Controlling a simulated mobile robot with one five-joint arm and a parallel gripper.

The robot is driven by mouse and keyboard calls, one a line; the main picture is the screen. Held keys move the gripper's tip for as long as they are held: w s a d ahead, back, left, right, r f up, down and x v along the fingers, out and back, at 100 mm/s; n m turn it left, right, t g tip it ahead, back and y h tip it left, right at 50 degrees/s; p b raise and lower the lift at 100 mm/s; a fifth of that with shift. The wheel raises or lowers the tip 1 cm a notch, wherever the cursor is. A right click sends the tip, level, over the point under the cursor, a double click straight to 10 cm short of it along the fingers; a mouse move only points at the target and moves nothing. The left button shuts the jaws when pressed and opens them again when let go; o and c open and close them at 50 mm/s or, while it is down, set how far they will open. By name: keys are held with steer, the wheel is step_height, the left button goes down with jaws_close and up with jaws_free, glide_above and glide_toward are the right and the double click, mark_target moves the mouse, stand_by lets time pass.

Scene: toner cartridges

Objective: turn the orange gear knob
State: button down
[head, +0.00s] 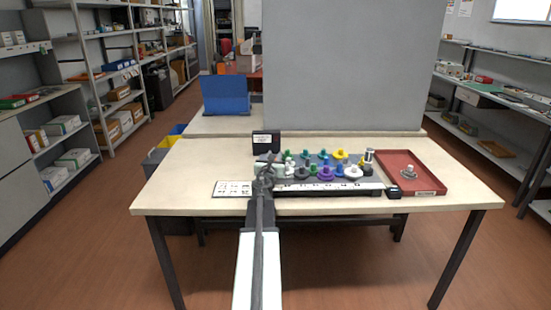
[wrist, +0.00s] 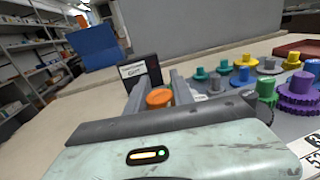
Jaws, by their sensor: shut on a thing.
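The orange gear knob (wrist: 159,98) shows in the wrist view between the two fingers of my gripper (wrist: 157,87). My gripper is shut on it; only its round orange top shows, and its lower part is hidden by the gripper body. In the head view my gripper (head: 264,172) is at the left end of the grey gear board (head: 283,176), and I cannot make out the orange knob there.
Several green, blue, purple, yellow and grey gears stand right of my gripper, including a purple gear (wrist: 298,90). A black labelled box (head: 266,141) stands just behind. A red tray (head: 425,177) with a grey gear lies at the right.

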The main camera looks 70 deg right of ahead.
steer(key=n+t+y, duration=0.1)
steer(key=t, duration=0.1)
steer(key=n+t, duration=0.2)
steer(key=n+t+y, duration=0.1)
steer(key=t, duration=0.1)
steer(key=shift+w+n+t+y, duration=0.3)
steer(key=n+t+y, duration=0.3)
steer(key=w+n+t+y, duration=0.1)
steer(key=t+y, duration=0.1)
steer(key=shift+a+n, duration=0.3)
steer(key=n+t+y, duration=0.1)
steer(key=y, duration=0.1)
steer(key=n+y, duration=0.1)
steer(key=y, duration=0.1)
steer(key=a+n+t+y, duration=0.1)
steer(key=n+y, duration=0.1)
steer(key=shift+w+t, duration=0.3)
steer(key=shift+a+n+y, duration=0.35)
steer(key=shift+n+y, duration=0.5)
steer(key=shift+y, duration=0.45)
steer(key=shift+a+n+y, duration=0.3)
steer(key=shift+n+y, duration=0.55)
steer(key=shift+y, duration=0.45)
steer(key=shift+w+a, duration=0.1)
steer(key=c, duration=1.1)
jaws_free()
steer(key=s, duration=0.7)
steer(key=shift+s+d, duration=0.3)
steer(key=shift+s, duration=0.1)
